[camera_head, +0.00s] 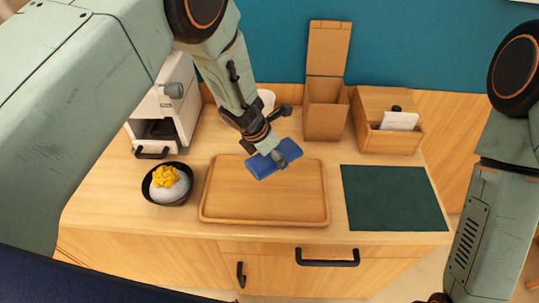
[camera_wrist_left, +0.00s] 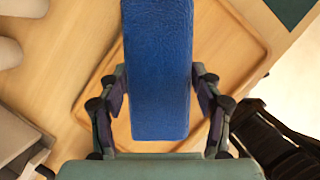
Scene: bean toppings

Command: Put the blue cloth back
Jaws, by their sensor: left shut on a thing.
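The blue cloth (camera_head: 262,163) is a folded, flat block, held above the wooden tray (camera_head: 213,204). My left gripper (camera_head: 282,158) is shut on the cloth. In the left wrist view the cloth (camera_wrist_left: 158,70) stands between the two fingers of the left gripper (camera_wrist_left: 160,110), with the tray (camera_wrist_left: 236,75) below it. In the head view, part of my right arm shows at the right edge, and its gripper is not clearly visible.
A dark green mat (camera_head: 395,198) lies right of the tray. A black bowl (camera_head: 166,198) with a white mound and yellow topping stands left. Behind are a white machine (camera_head: 180,95), an open wooden box (camera_head: 326,112) and a wooden holder (camera_head: 375,138) with a white block.

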